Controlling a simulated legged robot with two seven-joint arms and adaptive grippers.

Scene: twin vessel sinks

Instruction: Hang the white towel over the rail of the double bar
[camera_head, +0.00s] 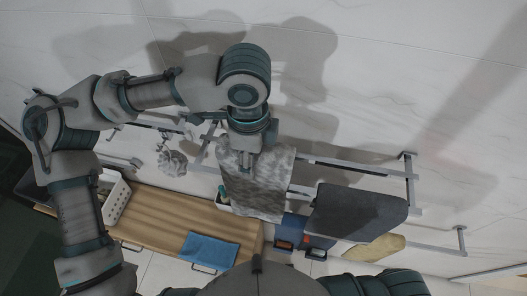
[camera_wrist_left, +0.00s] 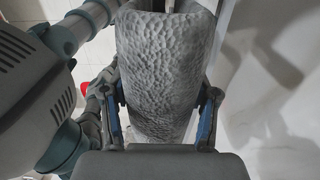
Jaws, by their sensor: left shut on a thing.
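The white towel (camera_head: 267,184) looks pale grey and textured, and lies across the line of the double bar (camera_head: 347,166) in the head view. It hides part of both rails. My left gripper (camera_head: 250,150) is at its upper part, shut on it. In the left wrist view the towel (camera_wrist_left: 160,75) is a rounded, curved sheet between the two fingers of my left gripper (camera_wrist_left: 162,112). A thin light piece shows at its top edge there; I cannot tell if the towel rests on the rail. My right gripper is out of view.
A dark grey towel (camera_head: 358,212) hangs to the right, with a yellowish cloth (camera_head: 375,248) below it. A grey puff (camera_head: 172,163) hangs left. A white basket (camera_head: 116,202) and blue cloth (camera_head: 208,250) are on the wooden counter (camera_head: 160,215). Another bar (camera_head: 445,230) is at right.

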